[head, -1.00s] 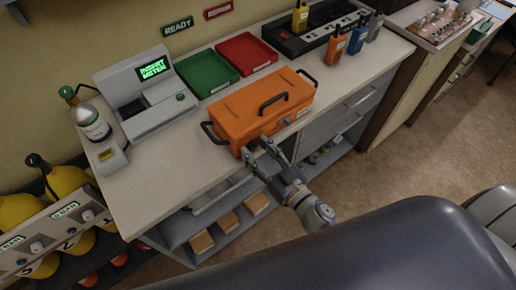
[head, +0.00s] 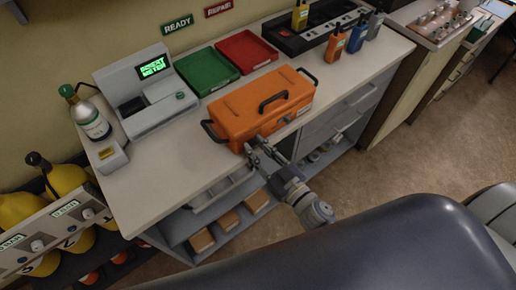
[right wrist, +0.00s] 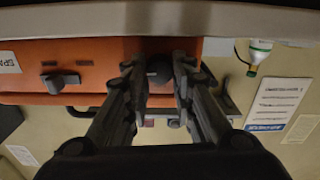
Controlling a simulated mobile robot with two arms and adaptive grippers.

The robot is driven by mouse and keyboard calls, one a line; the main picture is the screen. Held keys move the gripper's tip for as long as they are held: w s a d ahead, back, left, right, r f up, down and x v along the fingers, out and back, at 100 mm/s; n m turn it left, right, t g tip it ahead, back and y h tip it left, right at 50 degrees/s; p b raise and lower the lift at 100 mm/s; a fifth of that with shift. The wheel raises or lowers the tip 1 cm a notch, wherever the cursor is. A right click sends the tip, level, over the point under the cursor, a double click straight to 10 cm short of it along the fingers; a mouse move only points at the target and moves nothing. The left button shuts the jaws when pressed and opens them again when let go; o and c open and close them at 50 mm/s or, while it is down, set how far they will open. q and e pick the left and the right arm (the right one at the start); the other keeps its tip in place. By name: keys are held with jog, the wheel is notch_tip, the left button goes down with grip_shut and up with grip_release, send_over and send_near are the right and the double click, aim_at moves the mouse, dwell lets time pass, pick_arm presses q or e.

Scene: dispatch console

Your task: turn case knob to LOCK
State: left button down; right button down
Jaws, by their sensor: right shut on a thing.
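The orange case (head: 262,108) lies closed on the counter, with a black handle on its lid. In the right wrist view its front face (right wrist: 100,55) shows upside down. My right gripper (head: 256,146) is at the front of the case. In the right wrist view its fingers (right wrist: 159,70) are closed on the dark round case knob (right wrist: 158,72). The fingers hide much of the knob, and I cannot read its setting. My left gripper is not in view.
A grey meter unit (head: 150,95) and a gas bottle (head: 88,118) stand left of the case. A green tray (head: 206,72) and a red tray (head: 246,52) lie behind it. Handheld radios (head: 336,45) stand at the back right. Bare counter lies left of the case.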

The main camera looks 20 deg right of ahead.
jog(key=n, duration=0.4)
jog(key=n+b, duration=0.1)
jog(key=n, duration=0.3)
jog(key=shift+a+f+n, duration=0.1)
jog(key=shift+a+n, duration=0.05)
jog(key=shift+n, duration=0.15)
jog(key=n+b, duration=0.1)
jog(key=n, duration=0.3)
jog(key=shift+f+n, duration=0.1)
jog(key=shift+n, duration=0.2)
jog(key=shift+n+b, duration=0.75)
jog(key=shift+n, duration=1.15)
jog(key=c, duration=1.4)
grip_release()
jog(key=shift+o, duration=0.2)
jog(key=shift+s, duration=0.1)
jog(key=shift+s, duration=0.1)
